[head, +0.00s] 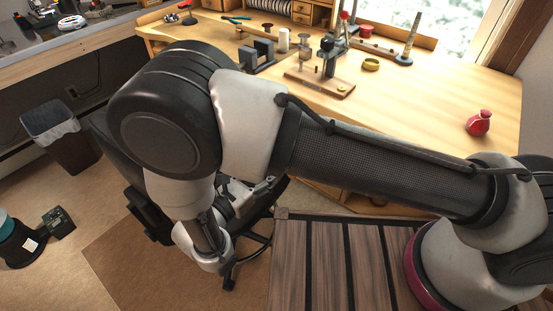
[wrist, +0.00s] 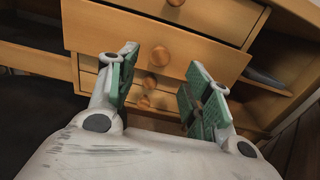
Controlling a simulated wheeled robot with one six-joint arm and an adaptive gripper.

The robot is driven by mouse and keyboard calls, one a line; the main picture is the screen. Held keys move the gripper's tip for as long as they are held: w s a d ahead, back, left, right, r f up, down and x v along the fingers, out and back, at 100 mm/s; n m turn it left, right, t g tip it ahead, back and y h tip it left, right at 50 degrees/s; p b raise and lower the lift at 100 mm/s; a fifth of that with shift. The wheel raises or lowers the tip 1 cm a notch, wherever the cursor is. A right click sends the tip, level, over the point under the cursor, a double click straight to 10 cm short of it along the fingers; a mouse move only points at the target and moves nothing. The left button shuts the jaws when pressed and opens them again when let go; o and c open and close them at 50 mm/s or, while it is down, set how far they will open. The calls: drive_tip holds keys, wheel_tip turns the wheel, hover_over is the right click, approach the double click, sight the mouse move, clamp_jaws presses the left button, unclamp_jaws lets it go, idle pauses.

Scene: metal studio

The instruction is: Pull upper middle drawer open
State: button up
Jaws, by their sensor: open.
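In the wrist view, a column of light wood drawers with round wooden knobs fills the upper middle. A top drawer front (wrist: 222,14) has its knob at the picture's upper edge. Below it is a wide drawer front (wrist: 95,30), with a round knob (wrist: 160,55) between my fingertips. I cannot tell whether this is the upper middle drawer or whether it stands ajar. Lower knobs (wrist: 143,101) show farther down. My gripper (wrist: 162,64) is open, its green-padded fingers on either side of the knob, with no clear contact visible. In the head view my arm hides the drawers.
An open shelf (wrist: 268,80) lies right of the drawers. In the head view, the workbench (head: 435,105) carries tools, a small stand and a red pot (head: 479,122). A dark chair (head: 262,225) is close by my arm.

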drive_tip(key=v, duration=0.3)
drive_tip(key=shift+w, duration=0.1)
drive_tip(key=w+d+g+y, duration=0.1)
drive_tip(key=w+d, duration=0.1)
drive_tip(key=w, duration=0.1)
drive_tip(key=w+d+g, duration=0.1)
drive_tip(key=w+d, duration=0.1)
drive_tip(key=w, duration=0.1)
drive_tip(key=w+d+g+y, duration=0.1)
drive_tip(key=w+d, duration=0.1)
drive_tip(key=w, duration=0.1)
drive_tip(key=shift+d+r+g+y, duration=0.15)
drive_tip(key=shift+r+g+y, duration=0.15)
drive_tip(key=shift+g, duration=0.1)
